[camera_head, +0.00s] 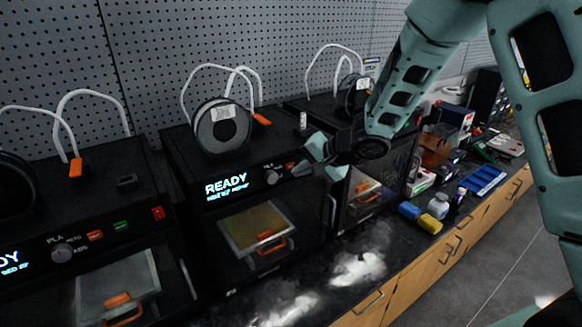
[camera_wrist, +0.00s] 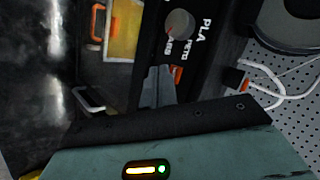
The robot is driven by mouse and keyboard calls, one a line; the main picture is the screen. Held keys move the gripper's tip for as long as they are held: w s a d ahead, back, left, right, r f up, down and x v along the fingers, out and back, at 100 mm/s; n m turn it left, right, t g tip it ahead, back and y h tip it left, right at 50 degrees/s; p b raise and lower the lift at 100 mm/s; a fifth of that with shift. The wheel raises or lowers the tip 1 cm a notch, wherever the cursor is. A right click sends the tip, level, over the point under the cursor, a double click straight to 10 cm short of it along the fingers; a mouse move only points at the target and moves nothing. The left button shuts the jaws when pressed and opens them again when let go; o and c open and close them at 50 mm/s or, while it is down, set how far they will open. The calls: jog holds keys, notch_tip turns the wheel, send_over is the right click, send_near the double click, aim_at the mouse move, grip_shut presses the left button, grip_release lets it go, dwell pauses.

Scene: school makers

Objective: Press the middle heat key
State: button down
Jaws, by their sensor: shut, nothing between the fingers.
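The middle printer (camera_head: 255,190) is black, with a lit READY display (camera_head: 226,186), a grey knob (camera_head: 272,177) and an orange key (camera_head: 290,166) on its front panel. The knob (camera_wrist: 180,24) and the orange key (camera_wrist: 178,73) also show in the wrist view. My gripper (camera_head: 304,169) is shut and empty at the right part of this panel, just right of the orange key. In the wrist view its fingertips (camera_wrist: 158,70) lie beside the key. I cannot tell whether they touch. My gripper hides the panel's other keys.
A similar printer (camera_head: 80,215) stands left, with orange, green and red keys. Another printer (camera_head: 365,195) stands right, partly behind my arm. Blue and yellow cylinders (camera_head: 430,223) and a white jar (camera_head: 438,205) sit on the dark bench. White tubes (camera_head: 215,66) arch above the printers.

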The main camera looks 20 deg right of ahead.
jog(key=shift+w+r+p, duration=0.1)
jog(key=shift+w+p, duration=0.05)
jog(key=shift+p, duration=0.2)
jog(key=shift+w+a+p, duration=0.15)
jog(key=shift+w+p, duration=0.15)
jog(key=shift+p, duration=0.1)
jog(key=shift+w, duration=0.15)
dwell(0.6)
jog(key=shift+s+p, duration=0.35)
jog(key=shift+s, duration=0.25)
jog(key=s+d, duration=0.2)
jog(key=s, duration=0.3)
jog(key=shift+s, duration=0.35)
dwell(0.6)
